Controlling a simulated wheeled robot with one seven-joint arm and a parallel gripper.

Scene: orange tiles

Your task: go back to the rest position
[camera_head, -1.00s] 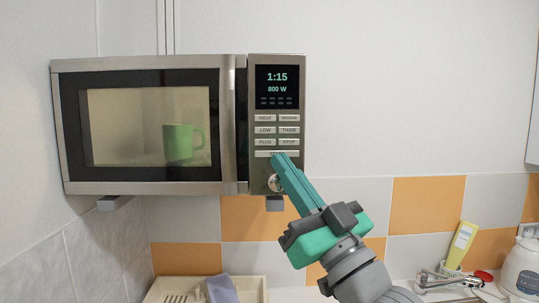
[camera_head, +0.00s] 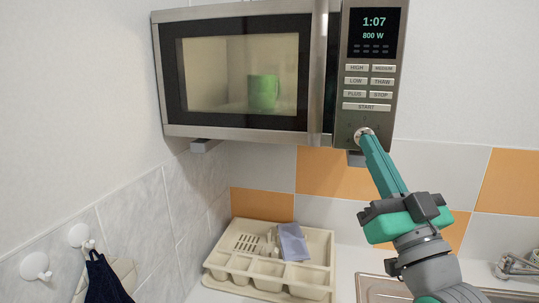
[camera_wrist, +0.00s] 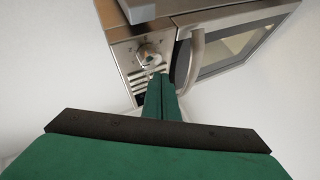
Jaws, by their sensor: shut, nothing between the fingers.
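My gripper (camera_head: 365,141) is shut and empty, its green fingers pointing up at the lower part of the microwave's control panel. In the head view its tips overlap the lower edge of the round knob (camera_head: 364,132); I cannot tell whether they touch it. The wrist view shows the closed fingers (camera_wrist: 158,78) just below the knob (camera_wrist: 148,57). The microwave (camera_head: 325,122) is closed on the wall, its display (camera_head: 374,30) reading 1:07 and 800 W. A green mug (camera_head: 263,92) stands inside behind the door glass.
Below, a cream cutlery tray (camera_head: 215,272) with a grey-blue cloth (camera_head: 293,243) sits on the counter. A sink (camera_head: 375,290) and tap (camera_head: 518,265) lie at the right. White hooks (camera_head: 35,266) and a dark cloth (camera_head: 105,280) are on the left wall. The wall right of the microwave is clear.

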